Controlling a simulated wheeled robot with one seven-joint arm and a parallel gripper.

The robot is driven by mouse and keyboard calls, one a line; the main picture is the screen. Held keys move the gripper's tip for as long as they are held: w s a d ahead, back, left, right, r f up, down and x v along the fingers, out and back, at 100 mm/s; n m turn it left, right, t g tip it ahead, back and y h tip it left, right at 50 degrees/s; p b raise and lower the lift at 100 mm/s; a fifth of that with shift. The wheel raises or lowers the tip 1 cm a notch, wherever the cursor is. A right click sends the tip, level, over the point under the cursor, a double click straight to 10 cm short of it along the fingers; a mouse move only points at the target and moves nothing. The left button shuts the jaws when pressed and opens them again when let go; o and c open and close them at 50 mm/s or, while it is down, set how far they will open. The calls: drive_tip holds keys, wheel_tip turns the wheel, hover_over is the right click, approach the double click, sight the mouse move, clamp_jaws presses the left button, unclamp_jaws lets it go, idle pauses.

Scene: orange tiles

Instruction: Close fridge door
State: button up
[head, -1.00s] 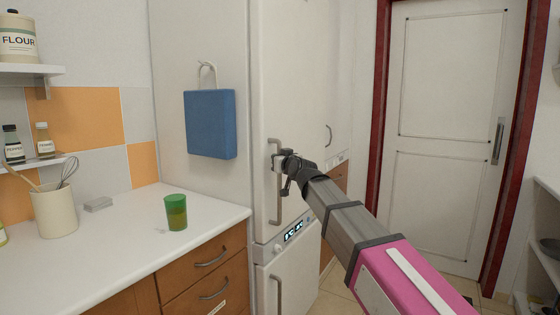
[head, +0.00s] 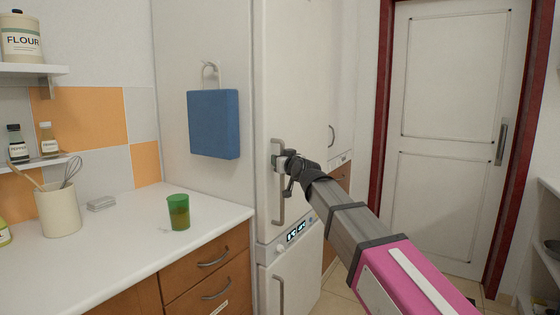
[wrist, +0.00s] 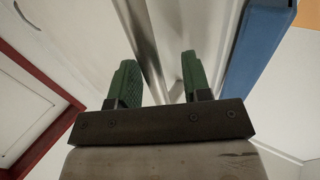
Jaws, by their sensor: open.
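The white upper fridge door (head: 296,85) stands in the middle of the head view. It looks flush or nearly flush with the fridge body; I cannot tell whether a small gap is left. Its vertical grey handle (head: 279,205) is near the door's left edge. My gripper (head: 279,160) is at the upper part of this handle. In the wrist view my gripper's green fingers (wrist: 158,82) are apart, with a pale metallic bar (wrist: 165,35), apparently the handle, between or just beyond them. Contact is not clear.
A blue towel (head: 214,124) hangs on the fridge's side. Left is a white counter (head: 130,215) with a green cup (head: 178,212) and a utensil pot (head: 58,210). A lower fridge door (head: 296,275) is below. A white room door (head: 455,130) stands at right.

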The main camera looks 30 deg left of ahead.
drive_tip(key=v, duration=0.9)
drive_tip(key=shift+d, duration=0.15)
drive_tip(key=shift+f, duration=0.1)
drive_tip(key=w+d+f+m+g+h, duration=0.15)
drive_tip(key=w+d+f+h, duration=0.35)
drive_tip(key=d+f, duration=0.85)
drive_tip(key=w+d+f+m+g+h, duration=0.1)
drive_tip(key=w+d+f+m+h, duration=0.25)
drive_tip(key=w+d+f, duration=0.75)
drive_tip(key=s+d+f+m+g+h, duration=0.2)
drive_tip(key=s+d+f, duration=0.3)
drive_tip(key=d+f, duration=0.4)
drive_tip(key=s+d+f+m+g+h, duration=0.2)
drive_tip(key=s+d+f, duration=0.3)
drive_tip(key=d+f, duration=0.4)
drive_tip(key=s+d+f+m+g+h, duration=0.1)
drive_tip(key=s+d+f+g, duration=0.3)
drive_tip(key=d+f, duration=0.5)
drive_tip(key=s+d+h, duration=0.1)
drive_tip(key=d, duration=0.6)
drive_tip(key=shift+d+f+m, duration=0.35)
drive_tip(key=shift+m, duration=0.05)
